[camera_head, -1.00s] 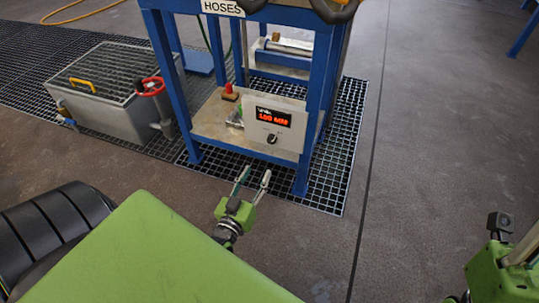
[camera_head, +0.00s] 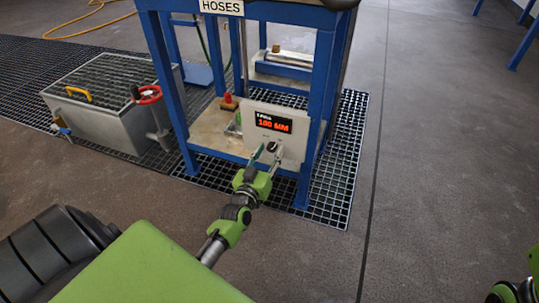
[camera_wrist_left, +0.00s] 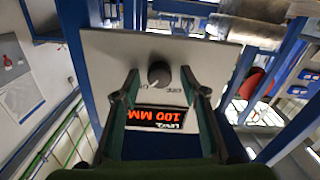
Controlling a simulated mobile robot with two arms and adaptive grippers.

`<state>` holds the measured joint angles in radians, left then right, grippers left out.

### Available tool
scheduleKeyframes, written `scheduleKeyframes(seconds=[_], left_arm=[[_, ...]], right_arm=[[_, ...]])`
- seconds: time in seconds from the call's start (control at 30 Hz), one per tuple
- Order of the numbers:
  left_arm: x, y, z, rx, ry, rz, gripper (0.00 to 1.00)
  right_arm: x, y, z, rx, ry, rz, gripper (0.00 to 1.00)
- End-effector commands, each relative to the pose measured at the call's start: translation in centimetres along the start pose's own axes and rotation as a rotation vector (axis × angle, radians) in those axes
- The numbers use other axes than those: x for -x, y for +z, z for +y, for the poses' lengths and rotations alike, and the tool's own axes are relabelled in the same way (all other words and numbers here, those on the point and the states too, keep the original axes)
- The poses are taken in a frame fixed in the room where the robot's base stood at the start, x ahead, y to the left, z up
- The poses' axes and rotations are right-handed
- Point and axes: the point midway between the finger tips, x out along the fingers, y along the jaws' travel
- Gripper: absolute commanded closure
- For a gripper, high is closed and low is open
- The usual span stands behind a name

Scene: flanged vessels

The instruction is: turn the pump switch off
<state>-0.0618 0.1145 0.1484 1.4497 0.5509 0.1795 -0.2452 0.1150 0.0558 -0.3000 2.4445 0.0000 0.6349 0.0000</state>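The pump switch is a round black knob (camera_wrist_left: 160,73) on a pale control panel (camera_wrist_left: 100,50). In the head view the knob (camera_head: 272,147) sits below the red display (camera_head: 273,123), which reads about 100 MM. The wrist view shows the panel upside down, with the display (camera_wrist_left: 155,116) lit. My left gripper (camera_head: 266,153) is open in front of the panel. Its two fingers (camera_wrist_left: 160,80) stand on either side of the knob with gaps visible; contact cannot be told.
The panel stands on the lower shelf (camera_head: 208,132) of a blue frame labelled HOSES. A red-topped item (camera_head: 228,101) is beside it on the shelf. Floor at right is clear.

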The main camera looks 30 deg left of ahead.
Motion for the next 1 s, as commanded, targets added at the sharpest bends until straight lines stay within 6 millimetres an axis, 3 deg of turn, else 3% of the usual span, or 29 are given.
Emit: scheduleKeyframes(seconds=[0.3, 0.33, 0.47, 0.5, 1.0], left_arm=[[-0.39, -0.09, 0.0, -0.001, 0.0, 0.001, 0.6], [-0.38, -0.09, 0.0, -0.001, 0.0, 0.001, 0.63], [-0.37, -0.07, 0.0, -0.001, 0.0, 0.001, 0.96], [-0.37, -0.07, 0.0, -0.001, 0.0, 0.001, 0.98], [-0.35, -0.15, 0.01, 0.103, 0.001, -0.001, 0.98]], right_arm=[[-0.16, -0.05, -0.03, 0.001, -0.002, 0.005, 0.6], [-0.16, -0.05, -0.03, 0.001, -0.002, 0.005, 0.6], [-0.16, -0.05, -0.04, 0.001, -0.002, 0.005, 0.6], [-0.16, -0.06, -0.04, 0.001, -0.002, 0.005, 0.6], [-0.34, -0.14, 0.07, -0.001, 0.004, 0.002, 0.6]])
